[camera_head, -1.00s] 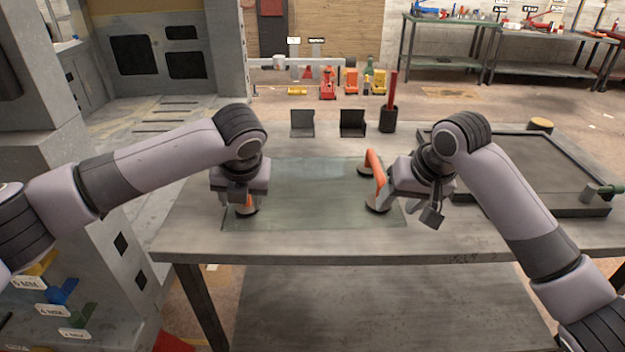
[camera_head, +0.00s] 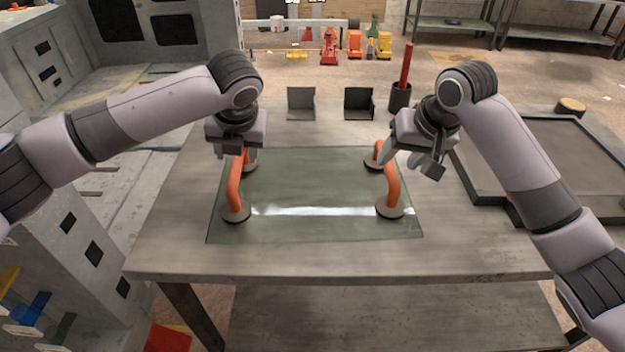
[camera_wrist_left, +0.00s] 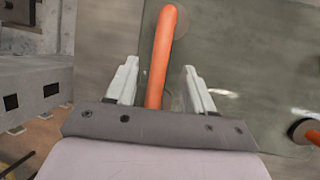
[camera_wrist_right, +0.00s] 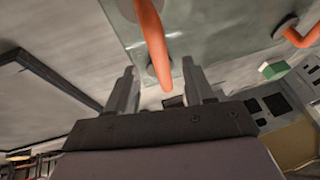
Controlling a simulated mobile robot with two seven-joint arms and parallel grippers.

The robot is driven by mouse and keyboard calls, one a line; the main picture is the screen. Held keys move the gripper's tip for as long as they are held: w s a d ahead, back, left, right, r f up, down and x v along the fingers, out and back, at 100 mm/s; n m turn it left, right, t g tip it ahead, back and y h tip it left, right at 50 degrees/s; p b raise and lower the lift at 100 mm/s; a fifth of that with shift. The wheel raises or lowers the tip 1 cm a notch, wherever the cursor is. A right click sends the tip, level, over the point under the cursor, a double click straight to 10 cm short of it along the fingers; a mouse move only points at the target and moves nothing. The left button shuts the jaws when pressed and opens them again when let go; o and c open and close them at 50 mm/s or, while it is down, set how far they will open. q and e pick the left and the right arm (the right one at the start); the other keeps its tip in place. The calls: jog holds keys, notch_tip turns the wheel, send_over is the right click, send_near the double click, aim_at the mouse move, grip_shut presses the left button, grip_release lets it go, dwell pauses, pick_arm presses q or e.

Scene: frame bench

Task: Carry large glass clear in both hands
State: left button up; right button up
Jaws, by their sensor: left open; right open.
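The large clear glass pane (camera_head: 310,180) lies flat on the grey table, with an orange suction-cup handle near each side. My left gripper (camera_head: 238,150) is open above the far end of the left handle (camera_head: 234,188). In the left wrist view that handle (camera_wrist_left: 163,50) runs between the open fingers (camera_wrist_left: 158,85). My right gripper (camera_head: 410,165) is open by the right handle (camera_head: 393,185), near its far end. In the right wrist view the handle (camera_wrist_right: 152,38) reaches toward the gap between the open fingers (camera_wrist_right: 160,90). Neither gripper is closed on a handle.
Two dark angled holders (camera_head: 301,103) (camera_head: 359,103) and a dark cup (camera_head: 400,97) with a red rod stand behind the glass. A dark framed tray (camera_head: 480,180) lies to the right. The front strip of the table (camera_head: 330,258) is clear.

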aim_at(237, 163)
pick_arm(q)
jog(key=shift+x, duration=3.65)
pick_arm(e)
jog(key=shift+x, duration=3.65)
pick_arm(q)
grip_shut()
pick_arm(e)
grip_shut()
pick_arm(q)
jog(key=shift+a+r, duration=0.1)
pick_arm(e)
jog(key=shift+d, duration=0.1)
pick_arm(q)
jog(key=shift+w+r, duration=0.15)
jog(key=shift+w, duration=0.05)
pick_arm(e)
jog(key=shift+w+r, duration=0.15)
jog(key=shift+r, duration=0.1)
